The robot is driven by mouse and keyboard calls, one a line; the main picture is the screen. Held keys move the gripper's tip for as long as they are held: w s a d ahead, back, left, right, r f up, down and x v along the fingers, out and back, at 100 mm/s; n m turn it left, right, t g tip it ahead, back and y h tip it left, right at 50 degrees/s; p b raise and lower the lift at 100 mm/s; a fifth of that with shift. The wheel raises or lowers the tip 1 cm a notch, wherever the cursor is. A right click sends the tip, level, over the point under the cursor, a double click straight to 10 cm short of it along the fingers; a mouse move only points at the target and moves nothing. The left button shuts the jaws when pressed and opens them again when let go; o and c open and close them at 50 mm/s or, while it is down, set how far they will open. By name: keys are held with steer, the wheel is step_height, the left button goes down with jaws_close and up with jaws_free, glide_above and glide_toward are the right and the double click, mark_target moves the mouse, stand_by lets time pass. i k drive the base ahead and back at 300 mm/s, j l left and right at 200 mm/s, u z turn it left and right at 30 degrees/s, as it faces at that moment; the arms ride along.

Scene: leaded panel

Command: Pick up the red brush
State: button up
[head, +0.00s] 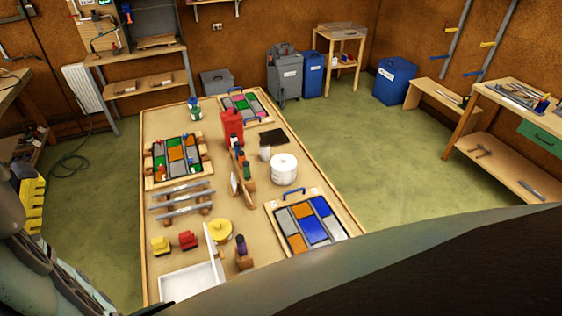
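A small red block-shaped thing (188,240), which looks like the red brush, lies on the near left part of the large wooden table (270,220). A similar yellow one (161,245) lies just to its left, with a small gap. The red one stands free on the tabletop, and its bristles are too small to make out. My gripper cannot be made out in the head view; only parts of my own body show along the bottom and left edges.
A white tray (190,284) with a tall upright panel and a yellow round thing (220,230) stand near the red brush. Metal bars (181,200) lie behind it.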

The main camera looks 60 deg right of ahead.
mark_target(187, 241)
steer(key=i+l+z, duration=0.5)
steer(key=z, duration=0.2)
steer(key=i+l+z, duration=0.2)
steer(key=z, duration=0.15)
steer(key=i, duration=0.1)
